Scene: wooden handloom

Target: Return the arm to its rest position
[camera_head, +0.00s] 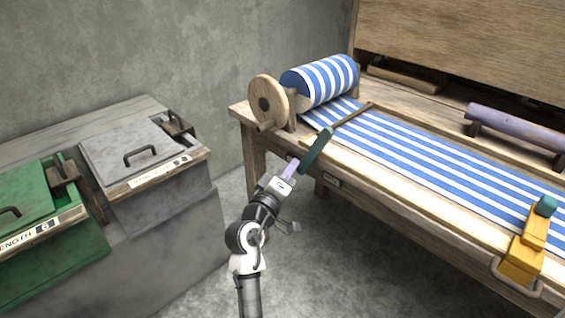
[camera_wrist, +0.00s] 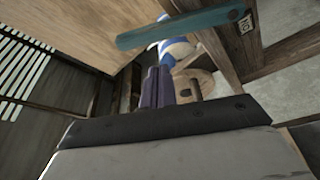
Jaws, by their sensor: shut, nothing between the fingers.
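My arm reaches up from the bottom of the head view, and my gripper (camera_head: 291,166) is at the left front of the loom. Its purple fingers are shut together with nothing between them; they also show in the wrist view (camera_wrist: 158,84). A teal handle (camera_head: 317,149) on a wooden bar is just right of the fingertips in the head view. In the wrist view the teal handle (camera_wrist: 185,30) crosses beyond the fingers. I cannot tell whether the fingers touch it.
The loom's wooden frame (camera_head: 385,196) carries blue-and-white striped cloth (camera_head: 420,159), a cloth roll (camera_head: 325,82) and a wooden wheel (camera_head: 268,103). A yellow block (camera_head: 523,259) stands at the right. Grey (camera_head: 130,150) and green (camera_head: 25,195) lidded bins stand at the left. Floor shows between bins and loom.

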